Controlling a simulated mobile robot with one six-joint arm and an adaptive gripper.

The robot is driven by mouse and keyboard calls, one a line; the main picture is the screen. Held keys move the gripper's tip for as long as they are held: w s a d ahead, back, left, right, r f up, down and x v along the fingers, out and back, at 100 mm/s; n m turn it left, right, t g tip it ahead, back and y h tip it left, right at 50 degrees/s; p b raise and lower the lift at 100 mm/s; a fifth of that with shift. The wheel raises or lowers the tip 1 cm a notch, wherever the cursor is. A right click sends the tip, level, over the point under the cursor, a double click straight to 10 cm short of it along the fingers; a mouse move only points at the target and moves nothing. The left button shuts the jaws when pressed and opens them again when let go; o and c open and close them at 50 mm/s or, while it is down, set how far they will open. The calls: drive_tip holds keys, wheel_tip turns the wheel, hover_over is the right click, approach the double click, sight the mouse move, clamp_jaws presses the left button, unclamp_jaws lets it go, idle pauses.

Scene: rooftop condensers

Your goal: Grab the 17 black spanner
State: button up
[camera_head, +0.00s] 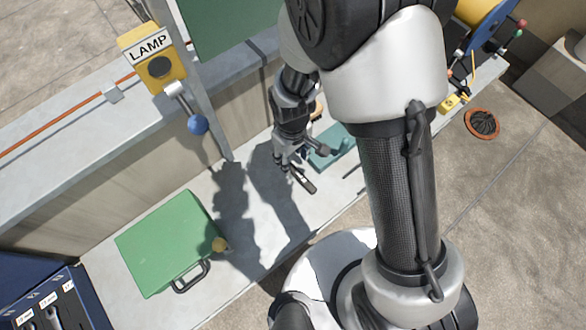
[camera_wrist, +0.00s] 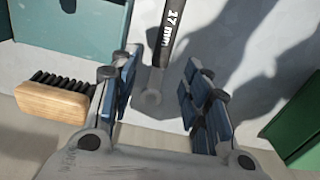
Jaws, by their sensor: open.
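The 17 mm spanner (camera_wrist: 168,30) has a black handle with white lettering and a pale metal end, and it lies on the light grey ledge (camera_head: 225,180). In the head view the spanner (camera_head: 304,181) shows as a short dark bar just beyond my fingertips. My gripper (camera_head: 283,161) is open above it. In the wrist view my gripper (camera_wrist: 160,82) has its fingers apart on either side of the spanner's metal end, with nothing held. The handle's far end is cut off by the top of the wrist view.
A wooden brush (camera_wrist: 52,104) and a teal tray (camera_wrist: 75,38) are left of the fingers. A green case (camera_head: 165,245) is on the ledge. A yellow lamp box (camera_head: 152,60) has a blue-knobbed lever. A blue box (camera_head: 88,298) with spanners is at bottom left.

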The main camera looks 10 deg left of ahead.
sight(293, 168)
drive_tip(key=f, duration=0.1)
drive_tip(key=f+b, duration=0.1)
drive_tip(key=f, duration=0.1)
drive_tip(key=f+b, duration=0.1)
drive_tip(key=f, duration=0.1)
drive_tip(key=shift+s+d+f, duration=0.15)
drive_tip(key=shift+s+f, duration=0.05)
drive_tip(key=shift+s, duration=0.05)
drive_tip(key=shift+r, duration=0.1)
drive_tip(key=shift+c, duration=0.4)
clamp_jaws()
